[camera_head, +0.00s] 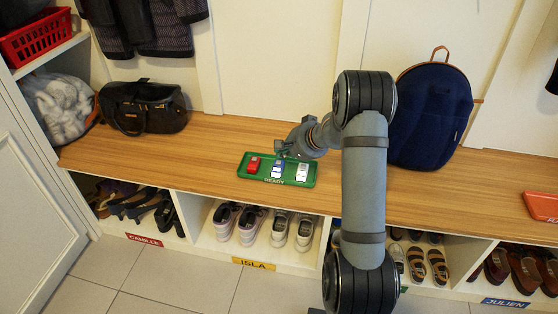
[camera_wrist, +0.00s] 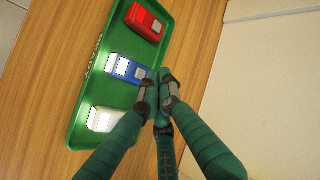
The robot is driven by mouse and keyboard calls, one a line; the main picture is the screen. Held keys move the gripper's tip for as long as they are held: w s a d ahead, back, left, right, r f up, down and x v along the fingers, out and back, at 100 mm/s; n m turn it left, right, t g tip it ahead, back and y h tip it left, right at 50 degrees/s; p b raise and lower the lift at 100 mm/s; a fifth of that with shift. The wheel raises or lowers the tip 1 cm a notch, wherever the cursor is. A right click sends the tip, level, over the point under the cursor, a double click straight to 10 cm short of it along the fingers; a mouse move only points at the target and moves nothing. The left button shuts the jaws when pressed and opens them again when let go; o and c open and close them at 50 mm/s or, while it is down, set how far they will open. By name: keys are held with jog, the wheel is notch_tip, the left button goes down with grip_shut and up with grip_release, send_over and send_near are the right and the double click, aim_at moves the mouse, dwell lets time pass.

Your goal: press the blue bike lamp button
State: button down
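A green tray (camera_head: 252,178) lies on the wooden bench top and holds three small lamps in a row. The blue lamp (camera_head: 277,170) is in the middle; it also shows in the wrist view (camera_wrist: 122,68). It has pale panels on its top. The red lamp (camera_head: 254,164) is on its left and the white lamp (camera_head: 302,173) on its right in the head view. My gripper (camera_head: 284,150) is just behind the blue lamp. In the wrist view its fingertips (camera_wrist: 162,83) are together beside the blue lamp's end, with nothing seen between them. I cannot tell whether they touch the lamp.
A black bag (camera_head: 142,107) stands on the bench at left and a navy backpack (camera_head: 432,115) at right. An orange-red tray (camera_head: 541,206) lies at the far right. Shoes fill the cubbies below. The bench (camera_head: 215,140) is clear left of the green tray.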

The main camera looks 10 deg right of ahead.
notch_tip(320, 180, up, 5)
jog(key=p, duration=0.3)
jog(key=shift+r, duration=0.1)
dwell(1.2)
